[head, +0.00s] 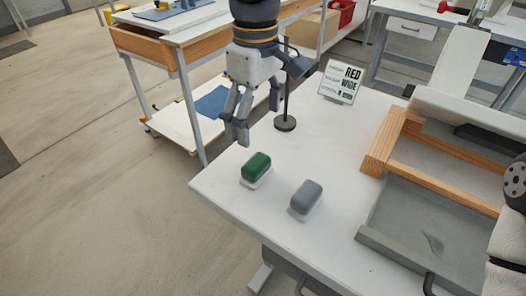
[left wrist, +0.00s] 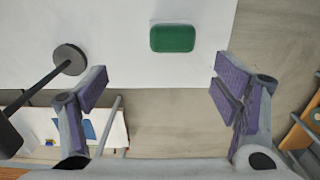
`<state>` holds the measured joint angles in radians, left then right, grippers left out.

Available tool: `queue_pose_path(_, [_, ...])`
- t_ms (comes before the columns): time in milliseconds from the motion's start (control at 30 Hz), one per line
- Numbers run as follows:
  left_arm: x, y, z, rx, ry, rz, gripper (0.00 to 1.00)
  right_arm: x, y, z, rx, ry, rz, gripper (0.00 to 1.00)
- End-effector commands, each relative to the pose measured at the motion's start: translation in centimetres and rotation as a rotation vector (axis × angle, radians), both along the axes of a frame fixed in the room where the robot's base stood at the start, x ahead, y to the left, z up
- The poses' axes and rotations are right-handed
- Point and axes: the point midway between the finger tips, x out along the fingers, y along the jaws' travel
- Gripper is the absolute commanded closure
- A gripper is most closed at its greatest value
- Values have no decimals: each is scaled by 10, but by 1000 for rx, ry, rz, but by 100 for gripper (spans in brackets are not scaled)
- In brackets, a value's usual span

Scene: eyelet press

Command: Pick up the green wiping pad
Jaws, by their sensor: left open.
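The green wiping pad (head: 256,167) lies on the white table (head: 232,190) near its left corner, with a pale underside showing. My left gripper (head: 238,132) is in the air above the table, a little behind and left of the pad, pointing down. It is open and empty. In the left wrist view the green pad (left wrist: 173,38) shows ahead of and between the two purple-lined fingers (left wrist: 160,88), not touching them. A grey pad (head: 307,196) of similar shape lies to the right of the green one. My right gripper is not clearly in view.
A thin dark post on a round base (head: 285,123) stands close behind my left gripper. A sign reading RED WIDE (head: 340,82) stands at the table's back. A wooden frame (head: 380,145) and a grey tray (head: 370,235) take up the right side.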

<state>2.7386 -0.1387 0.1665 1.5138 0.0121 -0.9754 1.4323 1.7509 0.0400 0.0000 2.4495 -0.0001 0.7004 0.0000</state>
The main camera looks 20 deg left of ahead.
Motion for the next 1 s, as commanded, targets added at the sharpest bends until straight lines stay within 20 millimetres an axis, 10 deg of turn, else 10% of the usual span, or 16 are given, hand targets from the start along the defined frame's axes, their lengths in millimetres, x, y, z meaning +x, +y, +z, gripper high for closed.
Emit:
queue_pose_path(500, [-12,-2,-98,0,9,0,18,-6,0,-5,0,20,0,69])
queue_pose_path(800, [-11,-2,-109,-1,3,0,18,-7,0,-6,0,23,0,69])
queue_pose_path(1000, [-11,-2,-108,0,2,-1,59,-7,0,-6,0,23,0,69])
